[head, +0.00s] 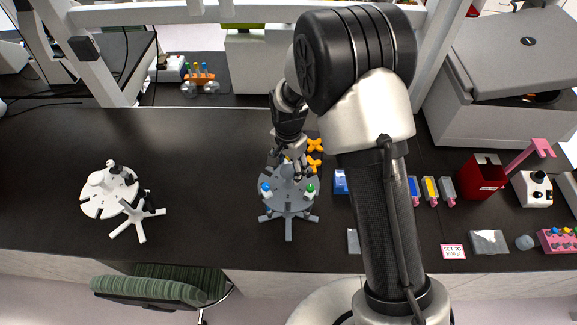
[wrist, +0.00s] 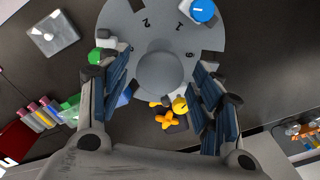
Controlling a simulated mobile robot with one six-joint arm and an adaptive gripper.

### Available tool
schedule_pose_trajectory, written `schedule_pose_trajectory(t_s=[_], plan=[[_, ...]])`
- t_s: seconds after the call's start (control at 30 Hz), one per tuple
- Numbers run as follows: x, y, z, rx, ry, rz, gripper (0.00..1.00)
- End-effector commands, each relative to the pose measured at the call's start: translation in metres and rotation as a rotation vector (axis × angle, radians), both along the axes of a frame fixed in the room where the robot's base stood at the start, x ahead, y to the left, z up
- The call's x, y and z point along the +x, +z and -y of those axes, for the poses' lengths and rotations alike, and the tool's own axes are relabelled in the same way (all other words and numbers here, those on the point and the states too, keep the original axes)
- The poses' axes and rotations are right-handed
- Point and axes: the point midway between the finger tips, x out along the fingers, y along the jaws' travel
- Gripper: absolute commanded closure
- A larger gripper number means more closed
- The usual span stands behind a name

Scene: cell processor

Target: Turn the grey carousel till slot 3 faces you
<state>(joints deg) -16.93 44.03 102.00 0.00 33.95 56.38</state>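The grey carousel (head: 287,203) stands on the dark bench, a round slotted plate on a splayed foot. In the wrist view its plate (wrist: 165,33) shows the numbers 2 and 1 near the top edge, the side towards me, and a 6 at the right.
A white carousel (head: 100,205) stands on the left of the bench. Orange crosses (head: 314,146) lie just behind the grey one. Blue, yellow and grey holders (head: 430,190), a red box (head: 482,175) and a sign (head: 453,251) are at right. The bench between the carousels is clear.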

Motion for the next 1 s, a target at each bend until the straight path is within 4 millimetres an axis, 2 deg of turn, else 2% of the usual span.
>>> schedule_pose_trajectory(t_s=[0.07, 0.8, 1.0], plan=[[0.0, 0.0002, 0.0, 0.0, 0.0, 0.0, 0.49], [0.0, 0.0004, 0.0, 0.0, 0.0, 0.0, 0.98], [0.0, 0.0002, 0.0, 0.0, -0.004, 0.0, 1.0]])
